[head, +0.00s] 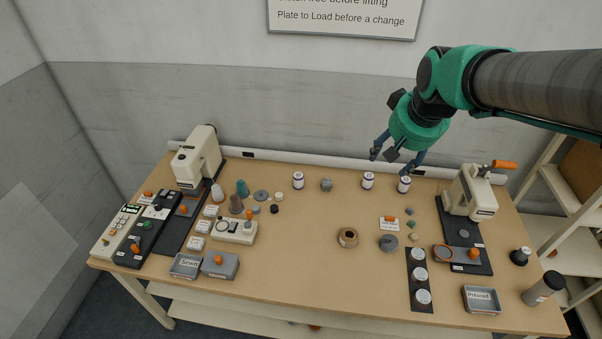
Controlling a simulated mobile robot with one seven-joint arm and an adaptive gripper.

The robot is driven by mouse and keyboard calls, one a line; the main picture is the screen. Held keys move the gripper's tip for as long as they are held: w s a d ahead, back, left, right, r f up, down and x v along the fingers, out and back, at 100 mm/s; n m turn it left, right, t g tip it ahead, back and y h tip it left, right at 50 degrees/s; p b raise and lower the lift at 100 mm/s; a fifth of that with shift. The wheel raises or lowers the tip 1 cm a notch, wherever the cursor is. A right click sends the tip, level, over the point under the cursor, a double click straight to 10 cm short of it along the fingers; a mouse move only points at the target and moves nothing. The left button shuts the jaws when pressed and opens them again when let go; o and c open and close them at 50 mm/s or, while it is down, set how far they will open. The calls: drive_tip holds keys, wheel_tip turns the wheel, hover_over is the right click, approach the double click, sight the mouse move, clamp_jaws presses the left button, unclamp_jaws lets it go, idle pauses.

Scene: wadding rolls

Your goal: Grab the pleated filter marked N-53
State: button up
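Three small white cylinders with dark bands stand along the back of the table: one left of centre (298,180), one right of centre (367,180) and one further right (404,185). They may be the filters, but their markings are too small to read, so I cannot tell which is N-53. A grey ribbed piece (326,184) stands between the left and middle ones. My gripper (396,163) hangs above the back right of the table, near the two right cylinders. Its fingers are spread and nothing shows between them.
A cream press (471,193) stands at the right and a cream machine (199,157) at the left. The table's middle is mostly clear.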

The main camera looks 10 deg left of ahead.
drive_tip(key=w+a+f+n+p, duration=0.1)
drive_tip(key=w+a+f, duration=0.15)
drive_tip(key=w, duration=0.25)
drive_tip(key=w+a+f, duration=0.2)
drive_tip(key=w+a, duration=0.2)
drive_tip(key=w, duration=0.2)
drive_tip(key=n+g+y+p, duration=0.1)
drive_tip(key=n+p, duration=0.1)
drive_tip(key=p, duration=0.1)
hover_over(299, 175)
drive_tip(key=s+d, duration=0.2)
drive_tip(key=s, duration=0.2)
wheel_tip(299, 175, down, 27)
drive_tip(key=shift+s+f, duration=0.15)
drive_tip(key=shift+f, duration=0.1)
drive_tip(key=shift+b+x, duration=0.3)
drive_tip(key=shift+x, duration=3.95)
drive_tip(key=shift+f, duration=0.15)
drive_tip(key=shift+x, duration=2.45)
drive_tip(key=shift+s, duration=0.2)
drive_tip(key=shift+c, duration=0.3)
